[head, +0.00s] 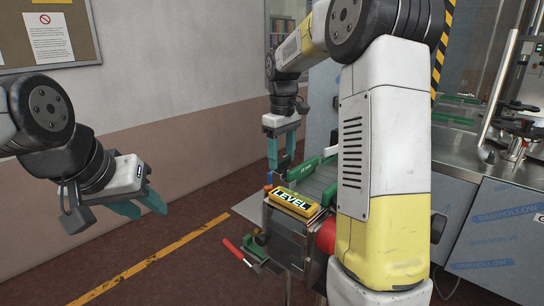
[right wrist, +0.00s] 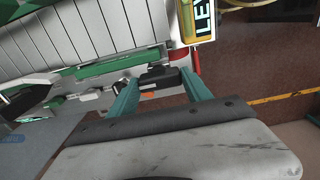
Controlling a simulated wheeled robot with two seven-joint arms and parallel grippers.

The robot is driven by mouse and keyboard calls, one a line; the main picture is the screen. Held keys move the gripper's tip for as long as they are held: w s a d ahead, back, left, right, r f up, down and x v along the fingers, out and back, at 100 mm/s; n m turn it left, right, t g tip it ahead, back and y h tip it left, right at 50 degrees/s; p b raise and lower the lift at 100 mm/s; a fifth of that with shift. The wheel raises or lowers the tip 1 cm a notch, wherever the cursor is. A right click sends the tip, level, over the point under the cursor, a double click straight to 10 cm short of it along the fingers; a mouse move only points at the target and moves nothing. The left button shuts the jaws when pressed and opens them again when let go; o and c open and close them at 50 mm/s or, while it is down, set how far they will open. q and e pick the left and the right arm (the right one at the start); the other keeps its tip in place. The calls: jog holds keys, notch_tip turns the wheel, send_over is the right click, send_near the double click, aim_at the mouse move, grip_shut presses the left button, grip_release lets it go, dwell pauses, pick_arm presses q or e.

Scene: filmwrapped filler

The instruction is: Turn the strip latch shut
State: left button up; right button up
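My right gripper (head: 281,162) points down over the back left of the conveyor machine, its teal fingers apart. In the right wrist view its fingertips (right wrist: 158,82) stand on either side of a small dark block (right wrist: 160,76) on a green and metal strip (right wrist: 115,68) along the machine's edge. The block may be the strip latch; I cannot tell for sure, nor whether the fingers touch it. My left gripper (head: 146,207) hangs empty at the left, away from the machine, its teal fingers apart.
A yellow LEVEL block (head: 295,202) sits on the machine's near end; it also shows in the right wrist view (right wrist: 202,18). A red handle (head: 237,252) sticks out low at the left. A steel counter (head: 490,165) stands right. The floor at left is clear.

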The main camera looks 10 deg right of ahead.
jog(key=c, duration=0.3)
jog(key=shift+m, duration=0.3)
jog(key=m, duration=0.3)
jog(key=shift+m, duration=0.3)
jog(key=m, duration=0.4)
jog(key=shift+r+m, duration=0.1)
jog(key=shift+m, duration=0.2)
jog(key=m, duration=0.9)
